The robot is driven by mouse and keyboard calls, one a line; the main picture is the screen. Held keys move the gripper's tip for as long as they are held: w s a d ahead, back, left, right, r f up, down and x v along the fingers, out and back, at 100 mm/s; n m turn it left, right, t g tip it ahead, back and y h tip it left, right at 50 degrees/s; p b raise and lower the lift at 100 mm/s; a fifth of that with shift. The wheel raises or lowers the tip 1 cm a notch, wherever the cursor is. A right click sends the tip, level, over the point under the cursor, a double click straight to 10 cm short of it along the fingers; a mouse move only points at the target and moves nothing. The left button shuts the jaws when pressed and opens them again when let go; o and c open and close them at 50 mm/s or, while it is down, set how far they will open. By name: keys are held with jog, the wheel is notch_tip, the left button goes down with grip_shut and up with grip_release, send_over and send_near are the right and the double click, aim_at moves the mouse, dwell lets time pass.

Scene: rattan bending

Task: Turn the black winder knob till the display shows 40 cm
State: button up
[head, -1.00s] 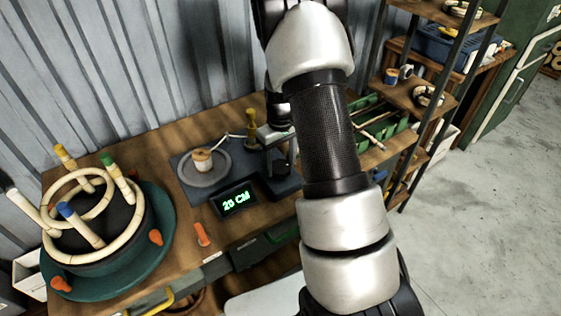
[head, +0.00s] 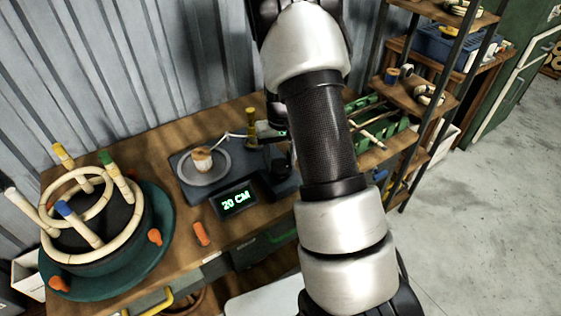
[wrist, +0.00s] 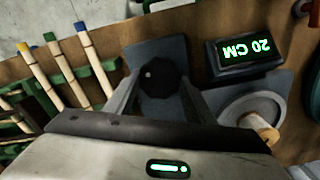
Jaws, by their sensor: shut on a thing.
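The black winder knob (wrist: 165,78) shows in the wrist view on its dark base, between the two fingers of my gripper (wrist: 162,92). The fingers are shut on it from either side. The display (head: 236,202) stands at the front of the winder base (head: 190,196) and reads 20 CM in green. It also shows upside down in the wrist view (wrist: 246,50). A round grey plate with a small spool (head: 201,159) sits left of the display.
A green turntable (head: 165,232) with bent rattan rings (head: 85,200) and pegs stands on the bench at left. Rattan poles in a green rack (head: 375,123) and a shelf (head: 425,92) are at right.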

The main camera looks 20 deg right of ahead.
aim_at(280, 165)
jog(key=m, duration=0.6)
jog(key=shift+r+m, duration=0.1)
jog(key=shift+m, duration=0.2)
jog(key=m+p, duration=0.1)
jog(key=m, duration=0.5)
jog(key=shift+m, duration=0.4)
jog(key=o, duration=1)
jog(key=shift+o, duration=0.2)
notch_tip(280, 165, up, 17)
jog(key=p, duration=0.1)
jog(key=shift+r, duration=0.2)
